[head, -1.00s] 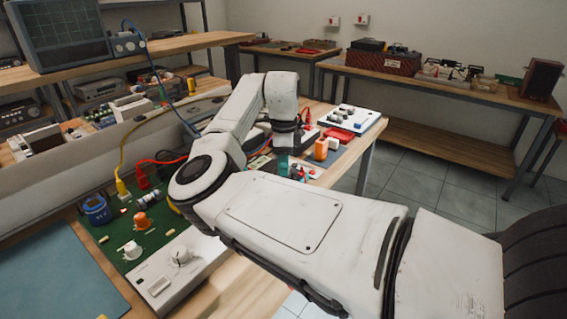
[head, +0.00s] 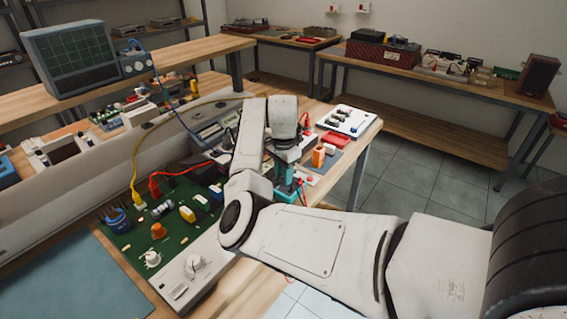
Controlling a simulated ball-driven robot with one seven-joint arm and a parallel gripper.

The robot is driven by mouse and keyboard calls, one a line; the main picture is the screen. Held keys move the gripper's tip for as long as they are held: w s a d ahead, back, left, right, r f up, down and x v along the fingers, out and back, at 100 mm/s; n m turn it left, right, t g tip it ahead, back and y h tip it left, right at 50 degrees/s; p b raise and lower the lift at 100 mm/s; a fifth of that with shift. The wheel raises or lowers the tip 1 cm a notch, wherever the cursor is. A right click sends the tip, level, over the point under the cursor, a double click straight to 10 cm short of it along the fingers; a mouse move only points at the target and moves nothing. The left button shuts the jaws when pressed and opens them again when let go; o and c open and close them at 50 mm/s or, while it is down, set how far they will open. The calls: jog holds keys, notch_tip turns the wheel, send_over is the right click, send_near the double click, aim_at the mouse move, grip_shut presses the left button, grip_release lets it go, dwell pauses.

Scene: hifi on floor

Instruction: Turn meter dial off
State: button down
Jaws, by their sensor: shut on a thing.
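My gripper (head: 287,191), with teal parts, points down at the bench behind my forearm, close to the edge. It is shut, and its fingertips are mostly hidden. The meter and its dial are largely covered by my arm and gripper, so the dial's setting cannot be read. A red lead (head: 302,190) shows right beside the gripper.
A green circuit board (head: 125,248) with knobs, and yellow and red plugs lies left of my arm. An orange block (head: 318,157) and a white panel (head: 347,120) stand beyond the gripper. A screen unit (head: 85,58) is on the raised shelf. Floor at right is clear.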

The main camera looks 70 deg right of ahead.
jog(key=n+p, duration=0.5)
jog(key=shift+r, duration=0.2)
jog(key=shift+f+n+p, duration=0.15)
jog(key=shift+n+p, duration=1.4)
jog(key=shift+n, duration=0.55)
jog(key=c, duration=0.9)
grip_release()
jog(key=shift+o, duration=0.2)
notch_tip(320, 180, up, 11)
jog(key=b, duration=0.1)
jog(key=shift+f, duration=0.15)
